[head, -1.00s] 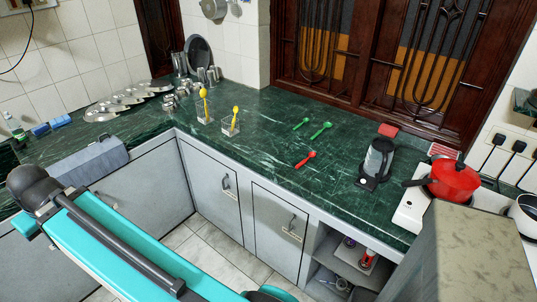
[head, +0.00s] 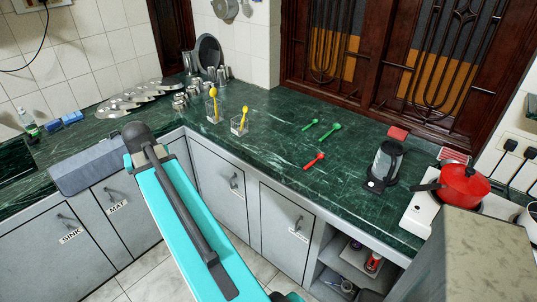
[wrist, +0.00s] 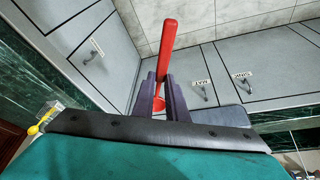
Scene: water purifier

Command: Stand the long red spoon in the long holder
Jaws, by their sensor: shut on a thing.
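My gripper (wrist: 162,88) is shut on a long red spoon (wrist: 167,38); its handle points up in the wrist view, and its bowl end shows behind the fingers.
A shorter-looking red spoon (head: 315,160) and two green spoons (head: 331,132) lie on the green counter (head: 275,150). Steel cups and plates (head: 150,92) stand behind left. A kettle (head: 385,165) and a red pot (head: 464,185) are at right. Counter around the loose spoons is clear.

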